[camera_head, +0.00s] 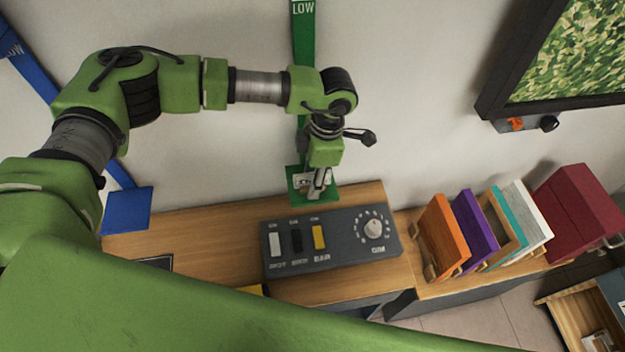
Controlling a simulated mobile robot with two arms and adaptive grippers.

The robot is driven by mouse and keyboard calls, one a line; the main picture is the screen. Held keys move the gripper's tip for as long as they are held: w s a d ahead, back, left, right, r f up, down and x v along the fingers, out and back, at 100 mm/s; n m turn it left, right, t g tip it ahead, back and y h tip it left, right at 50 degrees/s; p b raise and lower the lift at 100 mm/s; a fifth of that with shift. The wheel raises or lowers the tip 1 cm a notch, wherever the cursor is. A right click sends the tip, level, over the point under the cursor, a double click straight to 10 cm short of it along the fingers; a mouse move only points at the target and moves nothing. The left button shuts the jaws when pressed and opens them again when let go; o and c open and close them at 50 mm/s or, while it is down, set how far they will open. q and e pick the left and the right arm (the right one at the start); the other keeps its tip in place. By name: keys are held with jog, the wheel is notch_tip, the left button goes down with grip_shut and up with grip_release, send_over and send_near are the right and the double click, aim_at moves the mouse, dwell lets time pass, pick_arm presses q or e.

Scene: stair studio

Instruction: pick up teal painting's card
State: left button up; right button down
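A teal painting (508,216) leans in a rack on the right, between a brown-framed panel and a white one. It is mostly hidden by its neighbours. No card that I can clearly tell as the teal painting's shows. My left gripper (317,190) points down in front of a green plate (327,190) at the wall, just behind the grey control box. A small whitish item with dark marks (300,180) shows beside the fingers. I cannot tell what it is or whether the fingers touch it. The fingers are too small to judge. My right gripper is out of view.
The grey control box (330,238) with switches and a dial sits on the wooden top. Orange (442,238) and purple (475,225) panels and a dark red box (580,212) stand right. A blue plate (127,211) is left. My own green link covers the bottom.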

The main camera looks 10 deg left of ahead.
pick_arm(q)
jog(key=c, duration=0.7)
jog(key=shift+o, duration=0.2)
